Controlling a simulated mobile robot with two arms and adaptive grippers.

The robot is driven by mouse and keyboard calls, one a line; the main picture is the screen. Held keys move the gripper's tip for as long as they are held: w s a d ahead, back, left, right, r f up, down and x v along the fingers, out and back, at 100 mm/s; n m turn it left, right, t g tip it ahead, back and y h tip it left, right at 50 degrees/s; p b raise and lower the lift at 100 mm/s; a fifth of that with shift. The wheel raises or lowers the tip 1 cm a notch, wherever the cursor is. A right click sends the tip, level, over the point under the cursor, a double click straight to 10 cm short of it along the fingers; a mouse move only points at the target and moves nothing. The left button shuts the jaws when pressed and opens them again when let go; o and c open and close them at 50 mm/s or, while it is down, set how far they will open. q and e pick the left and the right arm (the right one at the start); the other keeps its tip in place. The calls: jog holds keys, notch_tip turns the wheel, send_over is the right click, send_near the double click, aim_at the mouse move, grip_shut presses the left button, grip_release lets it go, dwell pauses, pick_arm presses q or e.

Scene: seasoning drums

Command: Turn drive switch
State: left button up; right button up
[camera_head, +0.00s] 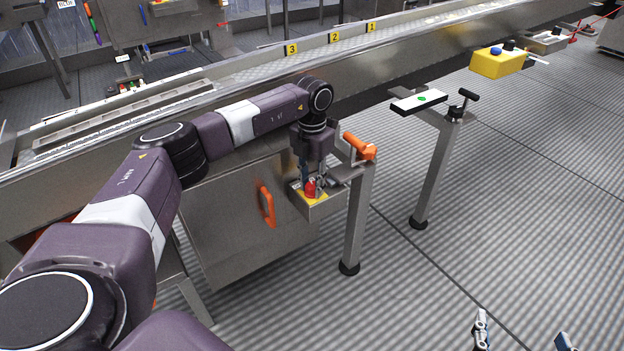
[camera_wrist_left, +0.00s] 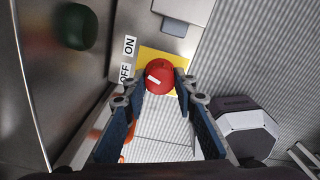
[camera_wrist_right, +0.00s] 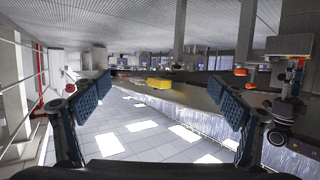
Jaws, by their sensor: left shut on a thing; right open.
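The drive switch is a red rotary knob (camera_wrist_left: 160,77) on a yellow plate (camera_wrist_left: 150,55), with ON and OFF labels (camera_wrist_left: 128,60) beside it in the left wrist view. The knob's white mark points sideways, slightly tilted. In the head view the red knob (camera_head: 310,187) sits on a small grey box on the metal cabinet. My left gripper (camera_head: 313,185) points down over it and is shut on the knob, one finger on each side. My right gripper (camera_head: 522,340) is open and empty at the lower right, away from the switch.
An orange-handled lever (camera_head: 360,146) on a post stands close to the right of my left gripper. An orange cabinet handle (camera_head: 267,206) is to its left. A black-handled post (camera_head: 462,104) and a yellow box (camera_head: 498,62) are further right.

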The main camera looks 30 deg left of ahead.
pick_arm(q)
jog(key=m+p, duration=0.2)
jog(key=shift+r+m, duration=0.15)
jog(key=shift+m, duration=0.25)
jog(key=m+p, duration=0.1)
jog(key=m, duration=0.3)
jog(key=shift+w+p, duration=0.1)
jog(key=shift+p, duration=0.3)
jog(key=shift+a+m, duration=0.1)
jog(key=shift+m, duration=0.6)
pick_arm(e)
jog(key=s+d+f+g+h, duration=0.1)
jog(key=s+d+f+g, duration=0.2)
jog(key=s, duration=0.6)
jog(key=s+d+f+g+h, duration=0.1)
jog(key=s+d+f+g, duration=0.2)
jog(key=s+f+g, duration=0.4)
notch_tip(320, 180, down, 3)
jog(key=shift+s+d+r+m+g+h, duration=0.2)
jog(key=shift+s+m+g+h, duration=0.15)
jog(key=shift+s, duration=0.6)
pick_arm(q)
jog(key=o, duration=1.2)
jog(key=shift+c, duration=0.2)
pick_arm(e)
jog(key=shift+w+r, duration=0.1)
